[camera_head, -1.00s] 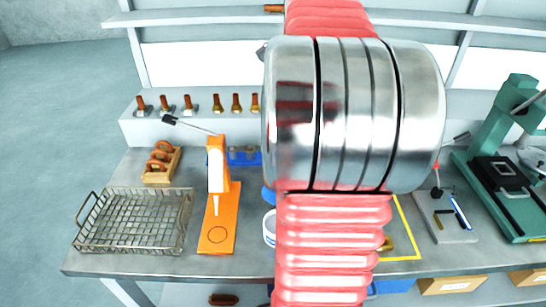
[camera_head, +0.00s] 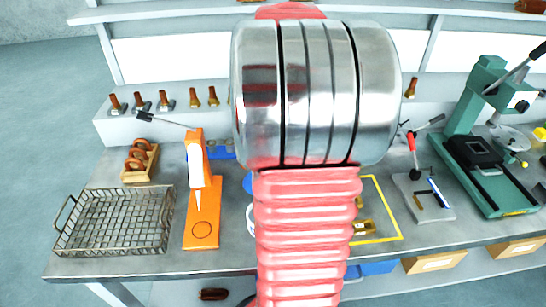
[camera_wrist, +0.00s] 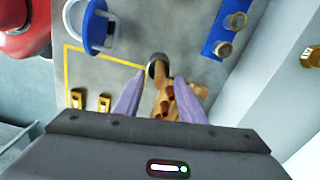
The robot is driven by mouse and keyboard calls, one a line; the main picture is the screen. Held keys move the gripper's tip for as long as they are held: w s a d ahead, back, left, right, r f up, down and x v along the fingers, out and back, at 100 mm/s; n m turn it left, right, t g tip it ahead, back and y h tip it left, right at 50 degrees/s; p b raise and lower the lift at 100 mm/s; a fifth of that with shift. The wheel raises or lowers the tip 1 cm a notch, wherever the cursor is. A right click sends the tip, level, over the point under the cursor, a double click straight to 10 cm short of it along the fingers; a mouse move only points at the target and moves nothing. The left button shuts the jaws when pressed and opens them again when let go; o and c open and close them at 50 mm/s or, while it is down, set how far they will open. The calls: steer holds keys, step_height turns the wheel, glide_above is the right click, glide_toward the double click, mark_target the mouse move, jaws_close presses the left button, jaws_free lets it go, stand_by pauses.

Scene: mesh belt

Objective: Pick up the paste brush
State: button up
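In the wrist view, a brown wooden handle (camera_wrist: 161,79) rises from a dark round metallic base or cup (camera_wrist: 156,62); it looks like the paste brush, but I cannot be sure. My gripper (camera_wrist: 161,75) is open, its two pale purple fingers on either side of the handle. I cannot tell how far below the fingertips the handle lies. A tan wooden piece with red-brown pegs (camera_wrist: 170,106) shows between the fingers, nearer the gripper body. In the head view my arm covers the middle of the bench, hiding the gripper and the brush.
A blue-and-white pot (camera_wrist: 94,30) and a yellow taped outline (camera_wrist: 110,57) with brass pieces (camera_wrist: 104,102) lie left in the wrist view. A blue tray (camera_wrist: 222,42) holds brass cups. The head view shows a wire basket (camera_head: 118,220), orange dispenser (camera_head: 203,205) and green press (camera_head: 490,165).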

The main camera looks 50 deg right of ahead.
steer(key=shift+f, duration=0.25)
steer(key=shift+w+f, duration=0.1)
steer(key=shift+f, duration=2.5)
steer(key=shift+c, duration=0.5)
jaws_close()
